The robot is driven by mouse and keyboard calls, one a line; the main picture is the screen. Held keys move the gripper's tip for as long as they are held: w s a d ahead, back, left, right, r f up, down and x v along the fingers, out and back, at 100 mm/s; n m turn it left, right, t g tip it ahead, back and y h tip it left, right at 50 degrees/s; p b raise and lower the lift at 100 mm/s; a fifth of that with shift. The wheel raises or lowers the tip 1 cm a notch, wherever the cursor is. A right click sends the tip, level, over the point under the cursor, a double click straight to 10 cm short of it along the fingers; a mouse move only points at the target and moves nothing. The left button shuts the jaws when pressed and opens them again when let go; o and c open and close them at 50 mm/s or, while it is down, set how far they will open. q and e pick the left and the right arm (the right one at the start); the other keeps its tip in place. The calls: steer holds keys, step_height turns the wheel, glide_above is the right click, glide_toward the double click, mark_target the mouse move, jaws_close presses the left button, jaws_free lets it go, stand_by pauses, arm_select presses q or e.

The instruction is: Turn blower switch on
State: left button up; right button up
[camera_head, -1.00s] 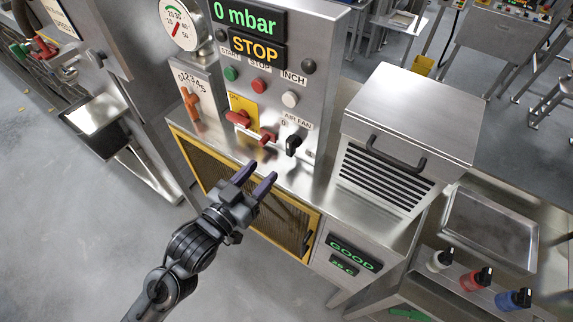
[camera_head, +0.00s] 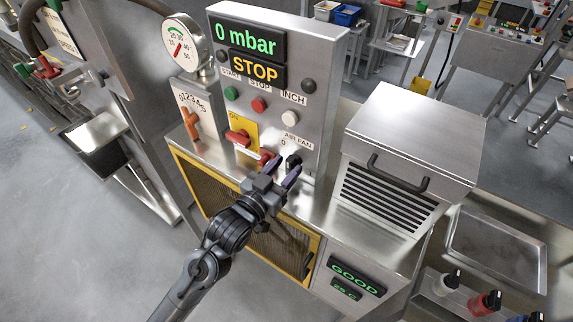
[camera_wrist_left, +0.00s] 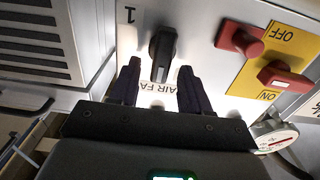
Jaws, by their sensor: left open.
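The black AIR FAN knob (camera_head: 294,161) is on the grey control panel, next to its "AIR FAN" label; I take it as the blower switch. My left gripper (camera_head: 281,170) is open in front of the panel, right at the knob and partly covering the view of it. In the left wrist view the knob (camera_wrist_left: 162,50) shows between the two dark fingertips (camera_wrist_left: 159,68), with a finger on either side of its end. A gap shows on both sides. I cannot tell how deep the fingers reach. A "1" mark is beside the knob. My right gripper is not in view.
A red switch (camera_head: 238,138) on a yellow plate and a red lever (camera_head: 266,158) are just left of the knob. Green, red and white buttons are above. A display (camera_head: 255,66) reads STOP. A steel box (camera_head: 415,130) with a handle stands at right.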

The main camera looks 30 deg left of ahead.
arm_select(q)
steer(key=shift+w, duration=0.5)
jaws_close()
